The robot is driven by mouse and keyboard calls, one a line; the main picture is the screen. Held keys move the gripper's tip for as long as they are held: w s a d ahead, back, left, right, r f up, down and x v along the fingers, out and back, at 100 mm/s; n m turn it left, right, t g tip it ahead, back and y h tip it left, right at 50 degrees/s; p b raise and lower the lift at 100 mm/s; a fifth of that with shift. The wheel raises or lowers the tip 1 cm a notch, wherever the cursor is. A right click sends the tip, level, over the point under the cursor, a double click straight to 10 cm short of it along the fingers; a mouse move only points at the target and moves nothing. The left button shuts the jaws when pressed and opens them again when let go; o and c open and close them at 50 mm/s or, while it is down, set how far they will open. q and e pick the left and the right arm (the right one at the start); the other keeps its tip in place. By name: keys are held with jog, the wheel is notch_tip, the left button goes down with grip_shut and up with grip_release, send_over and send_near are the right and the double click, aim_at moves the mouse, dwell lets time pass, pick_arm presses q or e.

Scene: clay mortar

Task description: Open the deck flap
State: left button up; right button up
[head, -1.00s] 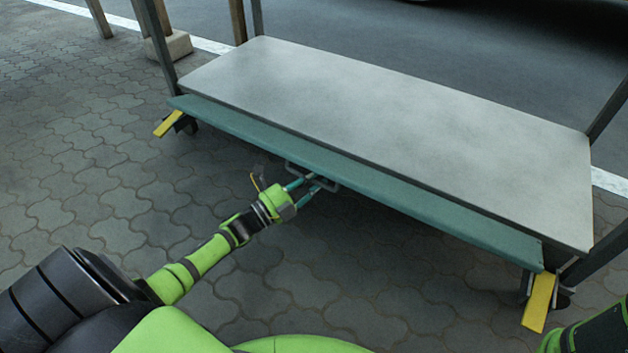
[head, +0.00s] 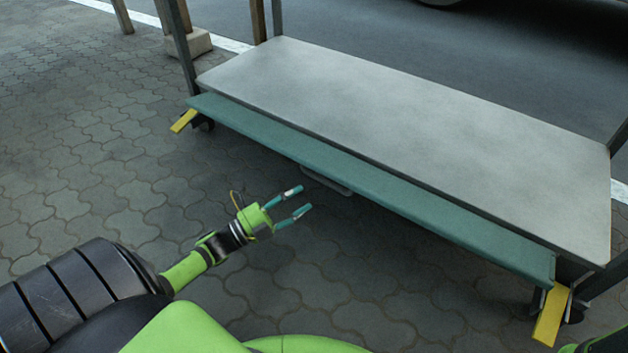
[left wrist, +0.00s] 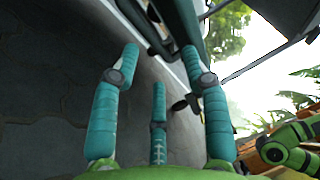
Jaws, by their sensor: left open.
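The deck flap (head: 370,185) is a long teal panel along the near edge of the grey deck (head: 400,110). It stands out toward me, a little below the deck's top. A grey bar handle (head: 327,181) shows under its near edge, left of the middle. My left gripper (head: 302,200) is open and empty, just on the near side of the handle and apart from it. In the left wrist view its teal fingers (left wrist: 160,55) are spread with nothing between them. My right gripper is out of view; only a bit of green arm shows at the bottom right.
Yellow pedals (head: 184,120) and (head: 552,316) stick out by the casters at both ends of the cart. Dark posts rise at the deck's corners. A wooden post on a concrete block (head: 188,43) stands behind left. The paving before the flap is clear.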

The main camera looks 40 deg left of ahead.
pick_arm(q)
jog(key=v, duration=0.2)
jog(key=shift+s+a, duration=0.15)
jog(key=shift+s, duration=0.25)
